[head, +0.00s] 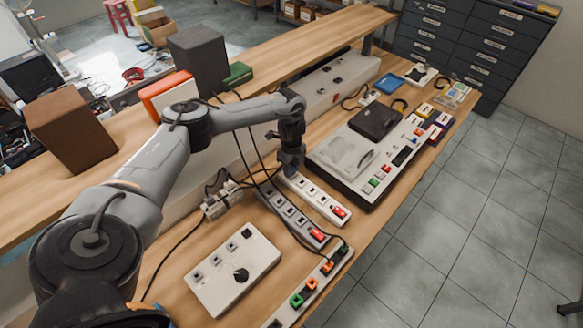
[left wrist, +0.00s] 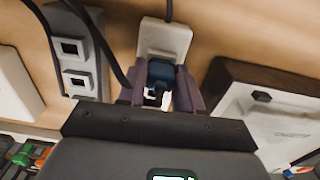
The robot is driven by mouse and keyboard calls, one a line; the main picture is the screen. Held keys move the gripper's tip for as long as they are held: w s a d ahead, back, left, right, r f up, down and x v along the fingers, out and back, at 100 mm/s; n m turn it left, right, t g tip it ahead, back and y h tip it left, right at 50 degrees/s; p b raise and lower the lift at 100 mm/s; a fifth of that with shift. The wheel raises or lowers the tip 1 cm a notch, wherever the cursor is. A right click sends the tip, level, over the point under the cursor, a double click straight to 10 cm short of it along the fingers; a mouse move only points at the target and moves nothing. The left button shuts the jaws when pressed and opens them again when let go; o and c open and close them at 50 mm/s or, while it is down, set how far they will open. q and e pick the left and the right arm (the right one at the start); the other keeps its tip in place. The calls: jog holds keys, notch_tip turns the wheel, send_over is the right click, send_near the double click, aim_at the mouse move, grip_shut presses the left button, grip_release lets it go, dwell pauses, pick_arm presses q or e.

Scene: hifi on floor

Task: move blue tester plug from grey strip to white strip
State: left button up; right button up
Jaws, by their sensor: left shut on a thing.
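The white strip (head: 318,200) lies on the bench with a red switch at its near end. The grey strip (head: 287,214) lies just to its left, also with a red switch. My left gripper (head: 290,172) points down at the far end of the white strip. In the left wrist view my left gripper (left wrist: 160,93) is shut on the blue tester plug (left wrist: 161,72), which is in front of the white strip's end (left wrist: 165,38). I cannot tell whether the plug is seated in a socket. The grey strip (left wrist: 76,55) shows at the left there with bare sockets.
A white and black hi-fi deck (head: 345,160) stands close to the right of the white strip. Black cables cross the strips. A white control box (head: 233,270) and a cluster of adapters (head: 222,200) are to the left. The bench's right edge drops to a tiled floor.

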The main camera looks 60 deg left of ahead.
dwell(0.8)
pick_arm(q)
jog(key=o, duration=1)
jog(key=shift+o, duration=0.2)
notch_tip(320, 180, up, 6)
jog(key=shift+f+p, duration=0.2)
jog(key=shift+p, duration=0.35)
notch_tip(320, 180, up, 10)
jog(key=p, duration=0.9)
